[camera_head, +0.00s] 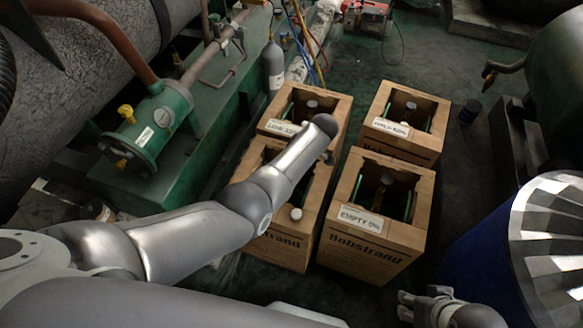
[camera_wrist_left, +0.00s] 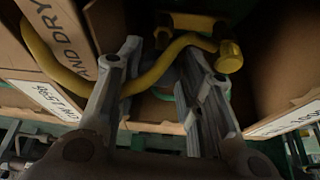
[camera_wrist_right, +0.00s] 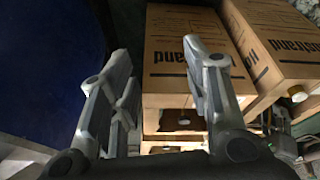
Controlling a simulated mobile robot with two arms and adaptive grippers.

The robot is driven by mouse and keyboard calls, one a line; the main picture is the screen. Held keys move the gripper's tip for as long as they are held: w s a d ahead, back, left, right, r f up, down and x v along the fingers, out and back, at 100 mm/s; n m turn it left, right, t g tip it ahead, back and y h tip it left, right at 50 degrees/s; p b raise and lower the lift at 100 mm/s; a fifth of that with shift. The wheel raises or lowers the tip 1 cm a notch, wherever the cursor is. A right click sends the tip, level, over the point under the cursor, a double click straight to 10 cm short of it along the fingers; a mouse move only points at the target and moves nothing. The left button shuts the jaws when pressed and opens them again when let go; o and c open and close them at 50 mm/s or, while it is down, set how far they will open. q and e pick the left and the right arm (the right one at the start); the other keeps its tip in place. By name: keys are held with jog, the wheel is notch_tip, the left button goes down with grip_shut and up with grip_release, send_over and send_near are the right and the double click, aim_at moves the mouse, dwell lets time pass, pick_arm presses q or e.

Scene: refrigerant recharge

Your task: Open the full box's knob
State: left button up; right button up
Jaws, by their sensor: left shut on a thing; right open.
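Two rows of cardboard boxes hold cylinders. The front-left box (camera_head: 282,250) is largely covered by my left arm, which hides its label, so I cannot read whether it is the full one. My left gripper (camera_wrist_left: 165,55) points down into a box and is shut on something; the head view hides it. Its fingers are beside a yellow hose (camera_wrist_left: 60,72) and a yellow fitting (camera_wrist_left: 230,57). The gripped part is dark, apparently the knob. My right gripper (camera_wrist_right: 158,62) is open and empty, low at front right, also in the head view (camera_head: 405,305).
The box labelled EMPTY (camera_head: 370,255) stands front right. Two more labelled boxes stand behind, at left (camera_head: 333,108) and right (camera_head: 405,147). A blue drum (camera_head: 480,265) is at right, near my right gripper. Green machinery (camera_head: 165,115) lines the left. Open floor lies beyond the boxes.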

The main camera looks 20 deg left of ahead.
pick_arm(q)
jog(key=shift+f+n, duration=0.15)
jog(key=shift+n, duration=0.15)
jog(key=shift+w+n+g+b, duration=0.15)
jog(key=shift+n+g+b, duration=0.35)
jog(key=shift+n+b, duration=0.65)
pick_arm(e)
jog(key=w+a+r+t+y, duration=0.1)
jog(key=w+a+r+t, duration=0.1)
jog(key=w, duration=0.4)
jog(key=w+a+r+t, duration=0.2)
jog(key=w+r+t, duration=0.1)
jog(key=w+t, duration=0.2)
jog(key=shift+w+y, duration=0.4)
jog(key=shift+w, duration=0.1)
pick_arm(q)
jog(key=shift+a, duration=0.1)
jog(key=o, duration=1)
jog(key=shift+r, duration=0.25)
jog(key=shift+w+r, duration=0.1)
jog(key=shift+w, duration=0.05)
